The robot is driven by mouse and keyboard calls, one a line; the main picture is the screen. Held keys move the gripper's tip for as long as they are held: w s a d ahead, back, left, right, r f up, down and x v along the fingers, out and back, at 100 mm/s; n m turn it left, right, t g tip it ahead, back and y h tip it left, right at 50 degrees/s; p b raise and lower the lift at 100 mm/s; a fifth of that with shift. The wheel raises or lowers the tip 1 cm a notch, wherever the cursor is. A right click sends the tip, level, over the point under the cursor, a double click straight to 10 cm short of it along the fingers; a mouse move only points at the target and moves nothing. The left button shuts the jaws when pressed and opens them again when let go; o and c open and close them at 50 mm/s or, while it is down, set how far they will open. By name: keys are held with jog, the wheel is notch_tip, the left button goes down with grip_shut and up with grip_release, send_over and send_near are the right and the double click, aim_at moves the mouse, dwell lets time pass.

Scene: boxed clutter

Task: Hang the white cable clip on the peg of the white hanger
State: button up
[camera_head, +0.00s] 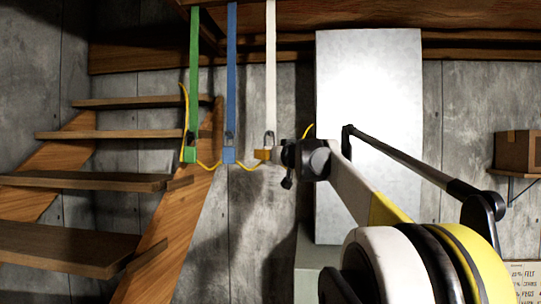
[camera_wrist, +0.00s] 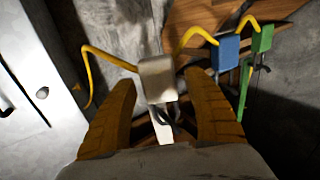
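The white cable clip (camera_wrist: 157,75) sits between the fingers of my gripper (camera_wrist: 160,78) in the wrist view, with a gap on each side. My gripper is open and also shows in the head view (camera_head: 264,155), at the lower end of the white hanger (camera_head: 271,70). A dark loop on the clip (camera_wrist: 168,112) overlaps the hanger's lower end. The loop seems to be at the peg, but I cannot tell for sure that it is over it. In the head view my finger mostly hides the clip.
A yellow cable (camera_head: 208,166) links the clips. A green clip (camera_head: 190,155) and a blue clip (camera_head: 229,155) are at the ends of the green hanger (camera_head: 194,70) and blue hanger (camera_head: 232,70), to the left. Wooden stairs (camera_head: 100,181) stand left; a pale panel (camera_head: 369,110) stands right.

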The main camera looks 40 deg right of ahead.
jog(key=shift+s, duration=0.1)
jog(key=v, duration=1.2)
jog(key=s+a+f+m+g+h+b, duration=0.15)
jog(key=a+f+b, duration=0.5)
jog(key=f, duration=0.75)
jog(key=s+a+f+g+b, duration=0.25)
jog(key=a+f+b, duration=0.4)
jog(key=f, duration=0.85)
jog(key=s+a+f+m+g+b, duration=0.15)
jog(key=a+f+b, duration=0.35)
jog(key=f+b, duration=0.65)
jog(key=s+a+f+n+g+y+b, duration=0.1)
jog(key=s+a+f, duration=0.4)
jog(key=f, duration=0.8)
jog(key=s+a+f+n+g+y+b, duration=0.2)
jog(key=s+a+f+n+y+b, duration=0.1)
jog(key=a+f, duration=0.6)
jog(key=s+a+f+n+g+y+b, duration=0.1)
jog(key=s+a+f+b, duration=0.5)
jog(key=f, duration=1.1)
jog(key=shift+s+a+f+n+y, duration=0.5)
jog(key=shift+n+y, duration=0.4)
jog(key=shift+y, duration=0.25)
jog(key=shift+w+r, duration=0.1)
jog(key=shift+r, duration=0.05)
